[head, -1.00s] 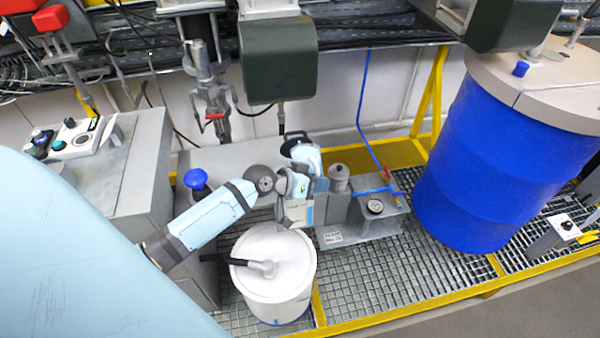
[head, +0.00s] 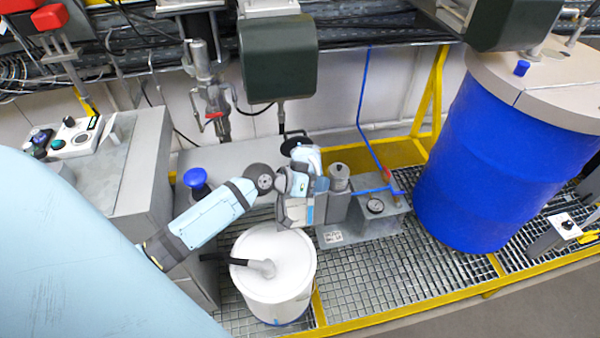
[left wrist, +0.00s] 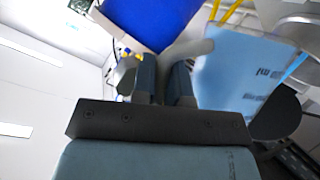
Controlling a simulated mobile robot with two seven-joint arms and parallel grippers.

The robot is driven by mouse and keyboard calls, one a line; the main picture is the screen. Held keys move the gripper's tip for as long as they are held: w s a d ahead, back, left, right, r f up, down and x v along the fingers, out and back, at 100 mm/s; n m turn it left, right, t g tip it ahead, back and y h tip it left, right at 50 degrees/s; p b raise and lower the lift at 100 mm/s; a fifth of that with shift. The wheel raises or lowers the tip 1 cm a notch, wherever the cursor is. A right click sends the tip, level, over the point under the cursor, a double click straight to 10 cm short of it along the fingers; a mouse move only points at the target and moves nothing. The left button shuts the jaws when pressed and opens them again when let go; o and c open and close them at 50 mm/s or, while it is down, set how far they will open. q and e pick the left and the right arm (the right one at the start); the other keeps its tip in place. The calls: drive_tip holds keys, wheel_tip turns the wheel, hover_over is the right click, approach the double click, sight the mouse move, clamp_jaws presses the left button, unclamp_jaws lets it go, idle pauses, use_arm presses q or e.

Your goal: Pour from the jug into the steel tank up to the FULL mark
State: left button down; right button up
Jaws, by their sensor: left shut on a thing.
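My left gripper (left wrist: 164,78) is shut on the grey handle of a pale blue, see-through jug (left wrist: 238,78). Small dark print shows on the jug's side; I cannot read it. In the head view my left gripper (head: 312,190) is beside a grey metal tank unit (head: 385,226) with a gauge and an upright cylinder. My wrist hides most of the jug there. I cannot tell how far the jug tilts, how full it is, or whether liquid flows. No FULL mark is readable. My right gripper is not in view.
A white lidded bucket (head: 270,282) with a black hose stands just below my left wrist. A big blue drum (head: 500,165) stands at the right. A dark green motor housing (head: 278,60) hangs above. Grating (head: 400,270) with yellow edging is clear between bucket and drum.

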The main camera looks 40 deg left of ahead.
use_arm(q)
drive_tip(key=shift+w+a+f+n+h+b, duration=0.2)
drive_tip(key=shift+f+n+h+b, duration=0.2)
drive_tip(key=shift+n, duration=0.2)
idle(2.4)
drive_tip(key=shift+w+a+r+n+g+h, duration=0.15)
drive_tip(key=shift+a+r+n+g+h, duration=0.25)
drive_tip(key=shift+n, duration=0.3)
idle(4.3)
